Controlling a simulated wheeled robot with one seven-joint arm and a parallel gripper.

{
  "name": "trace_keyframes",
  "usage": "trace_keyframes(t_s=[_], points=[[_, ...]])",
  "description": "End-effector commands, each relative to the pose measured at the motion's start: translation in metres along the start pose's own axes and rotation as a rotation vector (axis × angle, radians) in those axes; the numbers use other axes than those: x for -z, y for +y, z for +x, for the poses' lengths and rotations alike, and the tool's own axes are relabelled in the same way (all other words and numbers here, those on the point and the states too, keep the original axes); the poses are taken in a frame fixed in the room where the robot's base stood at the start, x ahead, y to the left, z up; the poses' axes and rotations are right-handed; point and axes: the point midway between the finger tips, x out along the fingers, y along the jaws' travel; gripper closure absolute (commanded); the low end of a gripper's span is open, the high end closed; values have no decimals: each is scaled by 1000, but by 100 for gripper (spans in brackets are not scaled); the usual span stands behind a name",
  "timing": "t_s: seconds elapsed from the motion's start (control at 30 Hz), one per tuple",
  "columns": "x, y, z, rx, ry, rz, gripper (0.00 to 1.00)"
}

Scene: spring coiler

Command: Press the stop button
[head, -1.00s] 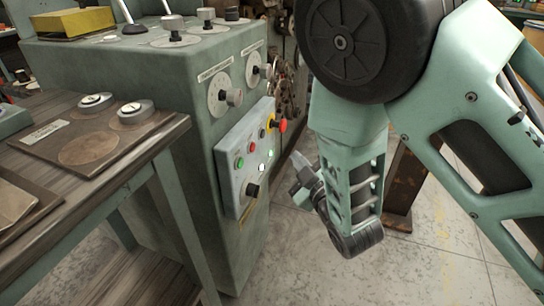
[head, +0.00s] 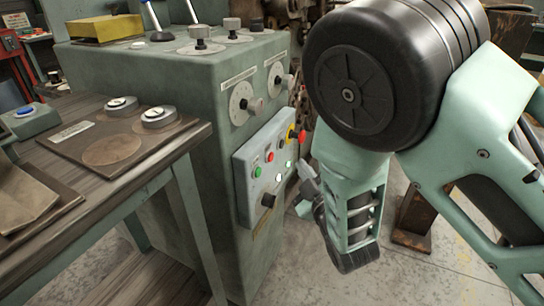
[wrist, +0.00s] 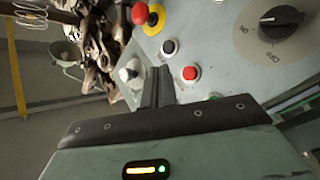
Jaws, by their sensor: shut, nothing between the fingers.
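The control panel (head: 245,190) on the green cabinet carries a small red button (head: 270,157), with a green button (head: 257,172) below left and a black button (head: 281,143) above right. A red mushroom button (head: 302,137) on a yellow collar sits at the top right. The wrist view shows the red button (wrist: 190,73), black button (wrist: 168,47) and red mushroom button (wrist: 140,13). My gripper (head: 303,180) is shut and empty by the panel's right side. In the wrist view my gripper (wrist: 158,78) appears just left of the red button; contact cannot be told.
Two lit white buttons (head: 288,165) and a black knob (head: 268,200) are also on the panel. Two dials with knobs (head: 254,104) sit above it. A wooden bench (head: 150,165) stands at left.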

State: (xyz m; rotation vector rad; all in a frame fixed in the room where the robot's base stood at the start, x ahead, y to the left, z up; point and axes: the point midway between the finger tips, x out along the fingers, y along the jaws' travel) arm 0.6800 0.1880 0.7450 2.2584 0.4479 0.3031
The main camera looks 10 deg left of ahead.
Motion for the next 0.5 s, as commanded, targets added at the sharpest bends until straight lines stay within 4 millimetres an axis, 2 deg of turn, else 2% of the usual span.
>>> trace_keyframes(t_s=[0.23,0.5], points=[[16,-17,22,1,1,2,100],[23,-24,32,2,-1,1,100]])
